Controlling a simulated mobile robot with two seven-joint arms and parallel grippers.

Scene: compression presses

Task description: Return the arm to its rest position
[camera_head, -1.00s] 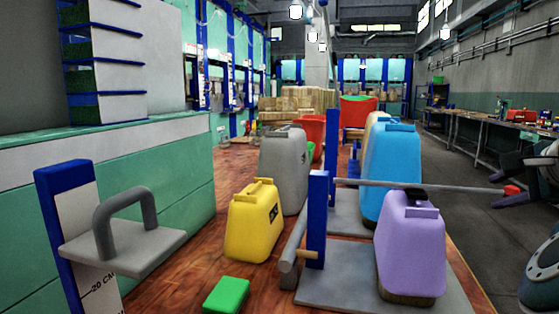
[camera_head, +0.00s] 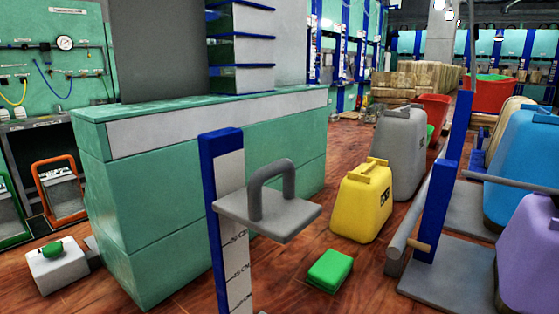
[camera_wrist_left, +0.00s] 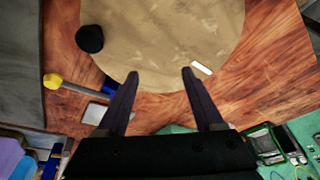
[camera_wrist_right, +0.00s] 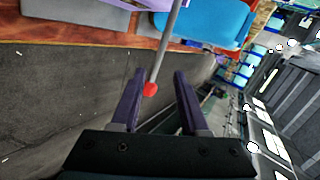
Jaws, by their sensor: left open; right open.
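My left gripper (camera_wrist_left: 160,78) is open and empty in the left wrist view, over a wooden floor with a round tan surface (camera_wrist_left: 170,40). My right gripper (camera_wrist_right: 158,80) is open in the right wrist view. A grey lever rod with a red tip (camera_wrist_right: 150,89) shows between its fingers in the picture; I cannot tell how far off it is. The grippers and arms do not show in the head view. In the head view a press with a blue post (camera_head: 437,200) stands at the right, beside a purple jug (camera_head: 530,250).
A grey handled plate (camera_head: 265,215) on a blue scale post stands in the centre. A yellow jug (camera_head: 362,205), a green block (camera_head: 329,270), a grey jug (camera_head: 400,150) and a blue jug (camera_head: 525,170) stand to the right. A green counter (camera_head: 200,210) is at the left.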

